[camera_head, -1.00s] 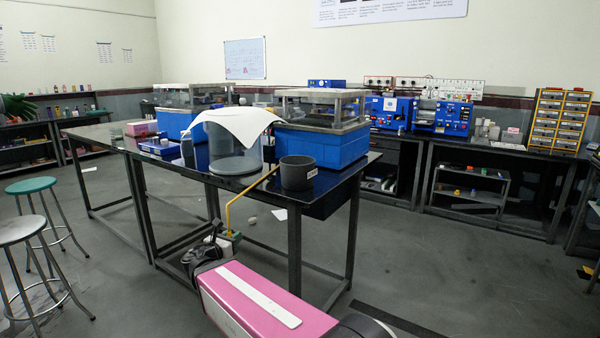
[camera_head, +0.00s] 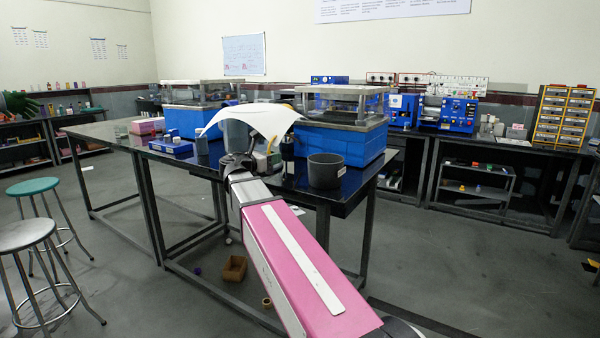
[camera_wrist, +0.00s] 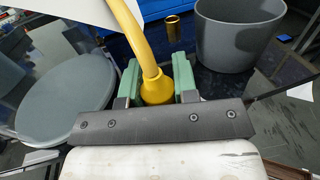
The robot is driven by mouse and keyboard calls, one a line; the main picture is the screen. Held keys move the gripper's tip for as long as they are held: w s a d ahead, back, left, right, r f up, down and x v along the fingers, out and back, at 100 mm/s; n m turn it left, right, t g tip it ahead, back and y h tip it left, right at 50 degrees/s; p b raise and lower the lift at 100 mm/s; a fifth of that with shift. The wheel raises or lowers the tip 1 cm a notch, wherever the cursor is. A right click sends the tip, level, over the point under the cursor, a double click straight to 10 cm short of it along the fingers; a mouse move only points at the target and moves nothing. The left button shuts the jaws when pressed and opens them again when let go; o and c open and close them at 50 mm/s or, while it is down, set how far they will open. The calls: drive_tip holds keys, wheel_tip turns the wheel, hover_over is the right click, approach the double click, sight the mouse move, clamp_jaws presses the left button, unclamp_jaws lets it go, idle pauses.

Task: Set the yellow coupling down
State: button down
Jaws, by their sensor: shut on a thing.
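The yellow coupling (camera_wrist: 157,90) sits between the green fingers of my gripper (camera_wrist: 157,84) in the wrist view. The gripper is shut on it. A curved yellow tube (camera_wrist: 128,30) rises from the coupling and leaves the top of the view. In the head view a small piece of yellow (camera_head: 271,145) shows just beyond the end of my arm, near the table's front edge. My fingers are hidden there behind my own wrist. The coupling's lower end is hidden in the wrist view.
A dark grey tub (camera_head: 325,172) stands right of my arm on the black table (camera_head: 350,185). A brass cylinder (camera_wrist: 172,27) stands beyond the gripper. A white sheet (camera_head: 258,118) drapes over a grey vessel behind.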

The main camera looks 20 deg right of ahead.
drive_tip(key=w+d+r, duration=0.2)
drive_tip(key=w+d, duration=1.1)
drive_tip(key=d, duration=0.3)
drive_tip(key=shift+s+d+f, duration=0.1)
drive_tip(key=shift+f, duration=1.55)
drive_tip(key=shift+s+f, duration=0.1)
drive_tip(key=shift+f, duration=1.5)
drive_tip(key=shift+d+f, duration=0.1)
drive_tip(key=shift+f, duration=0.1)
drive_tip(key=shift+f, duration=0.15)
drive_tip(key=c, duration=0.9)
unclamp_jaws()
